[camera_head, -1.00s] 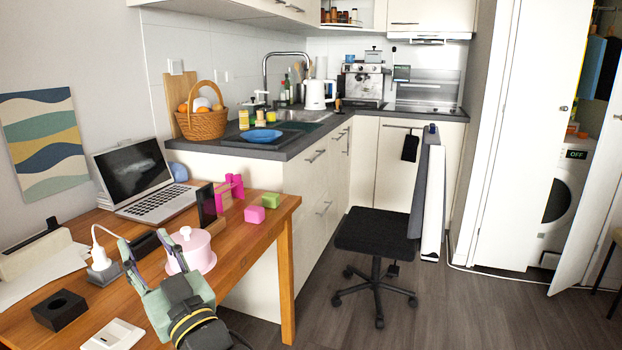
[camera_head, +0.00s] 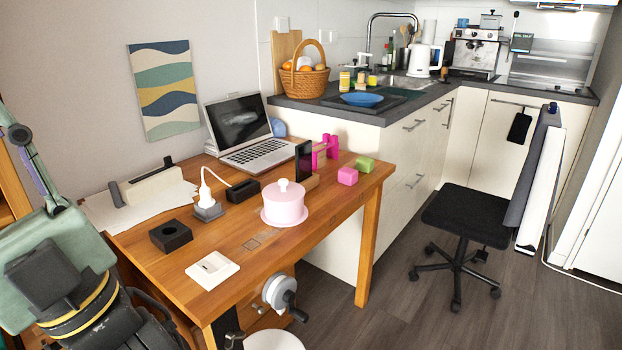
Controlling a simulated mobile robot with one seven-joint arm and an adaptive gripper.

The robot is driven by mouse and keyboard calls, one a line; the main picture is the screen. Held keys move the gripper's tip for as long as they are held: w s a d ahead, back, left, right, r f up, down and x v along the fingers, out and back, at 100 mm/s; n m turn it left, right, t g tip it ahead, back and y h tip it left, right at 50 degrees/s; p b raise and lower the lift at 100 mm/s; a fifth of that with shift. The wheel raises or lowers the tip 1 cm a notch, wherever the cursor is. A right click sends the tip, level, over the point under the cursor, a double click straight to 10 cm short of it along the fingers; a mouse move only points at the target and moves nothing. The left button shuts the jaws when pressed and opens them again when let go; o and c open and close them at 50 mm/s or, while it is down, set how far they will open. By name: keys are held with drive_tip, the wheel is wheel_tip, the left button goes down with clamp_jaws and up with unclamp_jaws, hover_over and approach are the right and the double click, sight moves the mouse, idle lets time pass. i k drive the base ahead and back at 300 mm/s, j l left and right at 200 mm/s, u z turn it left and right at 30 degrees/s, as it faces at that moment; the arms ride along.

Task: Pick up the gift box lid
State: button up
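A round pale-pink box (camera_head: 284,208) stands on the wooden table, near its right front edge. Its top, with a white knob (camera_head: 284,186), looks like the lid, set on the box. A small pink block (camera_head: 347,176) and a green block (camera_head: 364,164) lie behind it to the right; neither clearly shows a lid. My gripper (camera_head: 28,160) is at the far left edge of the picture, raised in front of the table and well apart from the pink box. One finger shows, pointing up and left; the rest is cut off, so its opening is unclear.
The wooden table (camera_head: 335,208) also holds a laptop (camera_head: 246,130), a dark upright frame (camera_head: 303,162), a white plug (camera_head: 206,190), a black square holder (camera_head: 170,235) and a white plate (camera_head: 212,269). A black chair (camera_head: 474,215) stands right of the table, on open floor.

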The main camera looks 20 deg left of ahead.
sight(284, 192)
drive_tip(key=i+l, duration=0.25)
drive_tip(key=i, duration=0.25)
drive_tip(key=i+l+u, duration=0.1)
drive_tip(key=i+l, duration=0.15)
drive_tip(key=i, duration=0.25)
